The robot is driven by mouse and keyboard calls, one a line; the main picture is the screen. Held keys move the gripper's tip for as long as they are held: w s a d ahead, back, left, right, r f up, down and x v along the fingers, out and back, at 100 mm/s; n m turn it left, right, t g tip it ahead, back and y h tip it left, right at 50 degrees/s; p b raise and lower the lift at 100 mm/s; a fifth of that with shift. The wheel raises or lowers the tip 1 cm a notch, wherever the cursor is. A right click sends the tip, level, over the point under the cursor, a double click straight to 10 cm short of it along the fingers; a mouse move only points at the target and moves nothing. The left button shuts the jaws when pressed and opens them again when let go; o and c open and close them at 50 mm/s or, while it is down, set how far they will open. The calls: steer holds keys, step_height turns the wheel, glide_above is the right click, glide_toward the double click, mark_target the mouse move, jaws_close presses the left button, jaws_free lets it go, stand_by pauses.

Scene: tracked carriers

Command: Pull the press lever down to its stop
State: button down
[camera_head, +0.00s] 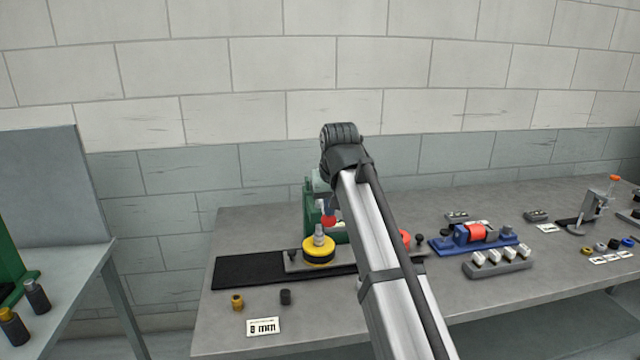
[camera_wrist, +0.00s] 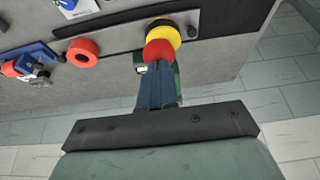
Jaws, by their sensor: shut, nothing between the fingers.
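The press is a green frame (camera_head: 309,208) on the bench, partly hidden behind my arm. Its lever ends in a red ball knob (camera_head: 329,221), which hangs just above and beside a yellow-and-black disc (camera_head: 318,252). In the wrist view the red knob (camera_wrist: 158,49) lies right at the tips of my gripper (camera_wrist: 157,67), with the yellow disc (camera_wrist: 165,33) beyond it. My gripper's blue fingers are shut together and empty, pointing down at the knob from above. Whether they touch it I cannot tell. The lever's shaft is hidden by the fingers.
A black mat (camera_head: 245,271) and a grey plate lie under the disc. A red ring (camera_wrist: 83,52) sits beside the press. A blue fixture (camera_head: 450,243) and a grey block with several pale pieces (camera_head: 497,264) stand to the right. A label card (camera_head: 263,326) lies in front.

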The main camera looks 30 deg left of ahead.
step_height(320, 180, up, 11)
stand_by(1.6)
stand_by(0.7)
